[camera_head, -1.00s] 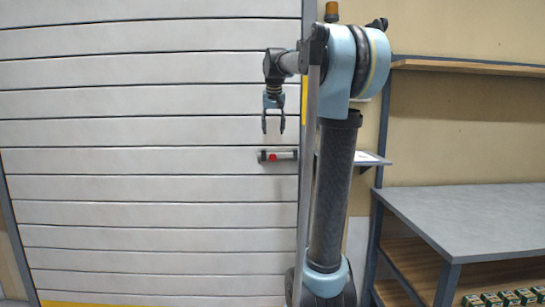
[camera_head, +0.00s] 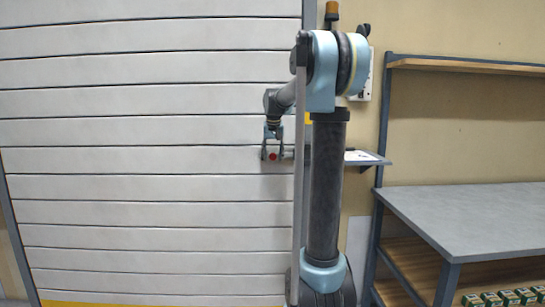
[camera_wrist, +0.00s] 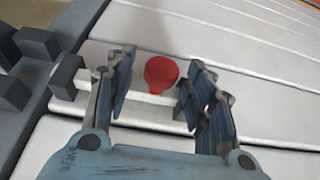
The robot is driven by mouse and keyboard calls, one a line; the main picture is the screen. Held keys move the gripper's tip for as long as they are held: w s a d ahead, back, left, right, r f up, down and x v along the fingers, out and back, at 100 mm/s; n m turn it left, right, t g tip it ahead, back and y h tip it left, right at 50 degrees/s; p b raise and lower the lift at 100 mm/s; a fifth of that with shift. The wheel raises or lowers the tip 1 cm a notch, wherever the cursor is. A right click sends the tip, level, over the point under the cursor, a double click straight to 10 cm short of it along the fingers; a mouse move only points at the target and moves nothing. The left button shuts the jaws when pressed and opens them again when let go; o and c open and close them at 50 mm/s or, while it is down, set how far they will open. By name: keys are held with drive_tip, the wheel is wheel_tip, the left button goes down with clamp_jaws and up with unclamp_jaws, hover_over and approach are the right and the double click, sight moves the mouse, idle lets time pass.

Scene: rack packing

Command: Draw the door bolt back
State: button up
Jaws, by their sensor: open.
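The door bolt is a light bar with a red knob (camera_head: 273,157) on the white slatted door (camera_head: 140,150), near the door's right edge. In the wrist view the red knob (camera_wrist: 161,73) stands up from the pale bar (camera_wrist: 148,105). My gripper (camera_head: 272,153) points down at the bolt, its fingers open on either side of the knob. In the wrist view the fingers of my gripper (camera_wrist: 158,92) straddle the knob, with gaps between. Part of the bolt is hidden behind the fingers and my arm.
Dark blocks (camera_wrist: 68,78) line the frame by the bar's left end in the wrist view. A small shelf (camera_head: 365,159) juts from the wall right of the door. A grey-topped workbench (camera_head: 480,210) stands at the right, with small green boxes (camera_head: 500,299) below.

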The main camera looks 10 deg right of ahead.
drive_tip(key=shift+c, duration=0.3)
clamp_jaws()
drive_tip(key=shift+s+d, duration=0.1)
drive_tip(key=shift+d, duration=0.5)
drive_tip(key=shift+o, duration=0.3)
unclamp_jaws()
drive_tip(key=shift+r, duration=0.1)
drive_tip(key=v, duration=1.1)
drive_tip(key=shift+r, duration=0.3)
drive_tip(key=shift+s, duration=0.2)
